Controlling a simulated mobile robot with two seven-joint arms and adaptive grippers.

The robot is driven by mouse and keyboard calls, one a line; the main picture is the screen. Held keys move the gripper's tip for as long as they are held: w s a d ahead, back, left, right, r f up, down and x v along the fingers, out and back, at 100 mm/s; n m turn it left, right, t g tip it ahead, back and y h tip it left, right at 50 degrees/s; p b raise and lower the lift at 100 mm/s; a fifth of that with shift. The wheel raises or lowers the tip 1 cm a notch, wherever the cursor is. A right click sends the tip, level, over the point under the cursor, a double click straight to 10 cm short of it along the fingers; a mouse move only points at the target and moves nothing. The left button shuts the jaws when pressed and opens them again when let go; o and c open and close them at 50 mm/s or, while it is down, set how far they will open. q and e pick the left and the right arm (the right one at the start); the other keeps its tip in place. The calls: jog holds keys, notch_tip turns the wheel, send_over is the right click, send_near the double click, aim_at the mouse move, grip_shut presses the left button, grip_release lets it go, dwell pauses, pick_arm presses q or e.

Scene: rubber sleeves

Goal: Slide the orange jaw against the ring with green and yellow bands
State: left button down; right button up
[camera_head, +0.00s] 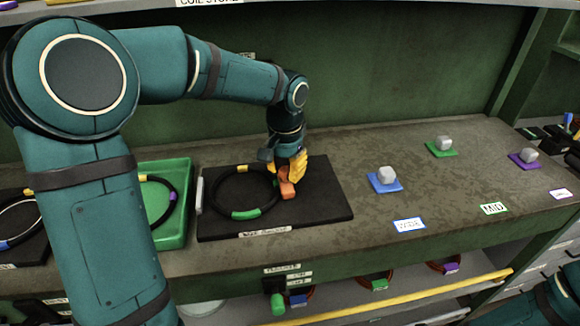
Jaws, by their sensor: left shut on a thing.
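The black ring with a green band and yellow bands (246,214) lies on a black board (326,205) on the bench. The orange jaw (288,189) is at the ring's right side on the board; I cannot tell whether it touches the ring. My left gripper (290,175), with yellow fingers, comes down from above and is shut on the orange jaw. It hides part of the jaw and the ring's right edge. A pale grey bar (199,196) stands at the board's left edge. My right gripper is not in view.
A green tray (179,232) with a purple-banded ring is left of the board. To the right, grey blocks stand on a blue pad (386,187), a green pad (441,154) and a purple pad (524,164). The bench right of the board is mostly clear. A shelf lies below.

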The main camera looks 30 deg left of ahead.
aim_at(286, 169)
pick_arm(q)
jog(key=c, duration=0.6)
grip_release()
jog(key=shift+c, duration=0.2)
notch_tip(286, 169, up, 12)
